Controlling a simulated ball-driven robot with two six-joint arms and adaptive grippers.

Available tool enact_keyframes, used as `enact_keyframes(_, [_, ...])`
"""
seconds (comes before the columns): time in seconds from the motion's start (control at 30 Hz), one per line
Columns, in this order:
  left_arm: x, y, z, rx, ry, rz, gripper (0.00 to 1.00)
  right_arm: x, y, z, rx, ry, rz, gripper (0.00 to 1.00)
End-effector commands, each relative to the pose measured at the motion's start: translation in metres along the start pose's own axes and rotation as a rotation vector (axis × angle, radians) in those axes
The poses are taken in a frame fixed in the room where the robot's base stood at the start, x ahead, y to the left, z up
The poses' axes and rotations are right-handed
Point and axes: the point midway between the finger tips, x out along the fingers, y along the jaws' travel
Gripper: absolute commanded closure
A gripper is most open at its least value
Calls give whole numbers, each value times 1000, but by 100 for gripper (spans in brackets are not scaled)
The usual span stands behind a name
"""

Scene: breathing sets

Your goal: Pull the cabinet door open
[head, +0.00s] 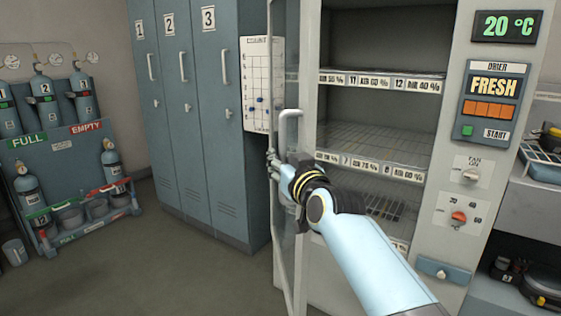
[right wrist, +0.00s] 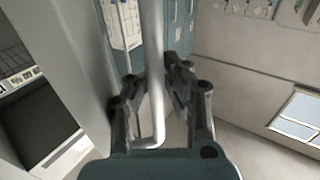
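The drier cabinet (head: 310,190) stands right of centre in the head view. Its glass-panelled door (head: 287,235) is swung outward, seen nearly edge-on, and the shelves show through the opening. The pale bar handle (head: 289,122) is on the door. My right gripper (head: 277,168) is at the lower part of this handle. In the right wrist view the handle (right wrist: 155,70) runs between the two fingers of my right gripper (right wrist: 156,82), which look closed on it. The exact contact is hard to see. My left gripper is not in view.
Blue lockers (head: 190,110) stand behind the door on the left, with a wall chart (head: 258,85) beside them. A bottle rack (head: 75,165) is at the far left. The control panel (head: 490,100) is right of the opening. The floor (head: 190,270) left of the door is clear.

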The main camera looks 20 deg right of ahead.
Motion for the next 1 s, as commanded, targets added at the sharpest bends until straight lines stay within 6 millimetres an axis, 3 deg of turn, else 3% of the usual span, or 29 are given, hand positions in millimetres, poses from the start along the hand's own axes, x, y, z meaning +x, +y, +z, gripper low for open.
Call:
enact_keyframes(0.03, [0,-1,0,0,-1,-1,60,-2,-3,9,15,-20,-5,86])
enact_keyframes(0.13, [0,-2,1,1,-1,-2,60,-2,-3,9,13,-18,-5,75])
enact_keyframes(0.57, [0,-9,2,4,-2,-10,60,-4,-1,3,6,-7,-2,75])
enact_keyframes(0.67, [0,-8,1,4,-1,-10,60,-16,-1,4,7,-7,-2,75])
enact_keyframes(1.0, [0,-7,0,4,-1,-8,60,-90,-2,5,9,-11,-3,75])
